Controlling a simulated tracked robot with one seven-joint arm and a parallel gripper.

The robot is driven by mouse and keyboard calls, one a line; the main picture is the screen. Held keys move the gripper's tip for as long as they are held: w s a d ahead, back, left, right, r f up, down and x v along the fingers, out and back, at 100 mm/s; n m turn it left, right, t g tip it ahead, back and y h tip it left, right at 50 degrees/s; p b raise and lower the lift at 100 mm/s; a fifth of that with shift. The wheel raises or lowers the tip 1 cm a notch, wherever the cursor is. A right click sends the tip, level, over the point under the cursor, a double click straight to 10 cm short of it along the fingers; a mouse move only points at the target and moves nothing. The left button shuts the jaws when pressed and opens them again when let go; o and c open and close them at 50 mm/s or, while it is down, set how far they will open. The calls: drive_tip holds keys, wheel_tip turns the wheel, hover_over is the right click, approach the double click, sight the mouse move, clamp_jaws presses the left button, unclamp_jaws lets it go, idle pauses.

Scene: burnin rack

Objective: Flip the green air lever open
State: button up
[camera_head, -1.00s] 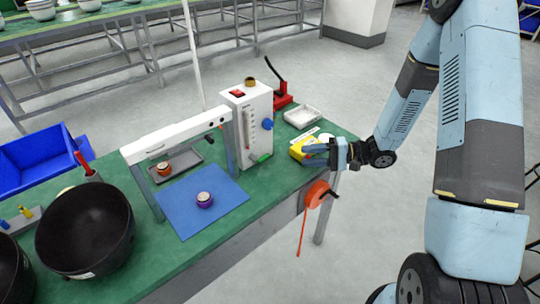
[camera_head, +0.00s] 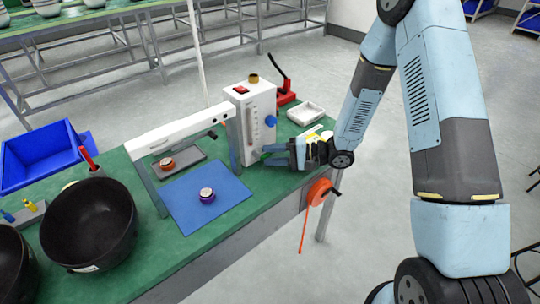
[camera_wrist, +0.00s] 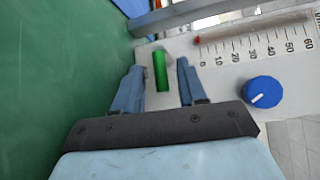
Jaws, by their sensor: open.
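The green air lever (camera_wrist: 161,70) sits low on the front of the white control box (camera_head: 258,110). In the wrist view it lies between my two open fingers, with a gap on each side, nearer the left finger. My gripper (camera_wrist: 158,80) is open and empty. In the head view my gripper (camera_head: 268,153) points left at the lower front of the box and covers most of the lever. Whether the fingers reach around the lever in depth, I cannot tell.
A blue knob (camera_wrist: 262,92) and a flow scale (camera_wrist: 255,45) are right of the lever in the wrist view. A white frame (camera_head: 180,132) stands over a blue mat (camera_head: 215,190). An orange reel (camera_head: 318,191) hangs at the green table's (camera_head: 130,265) edge.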

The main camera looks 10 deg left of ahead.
drive_tip(key=shift+a, duration=0.25)
drive_tip(key=shift+c, duration=0.4)
clamp_jaws()
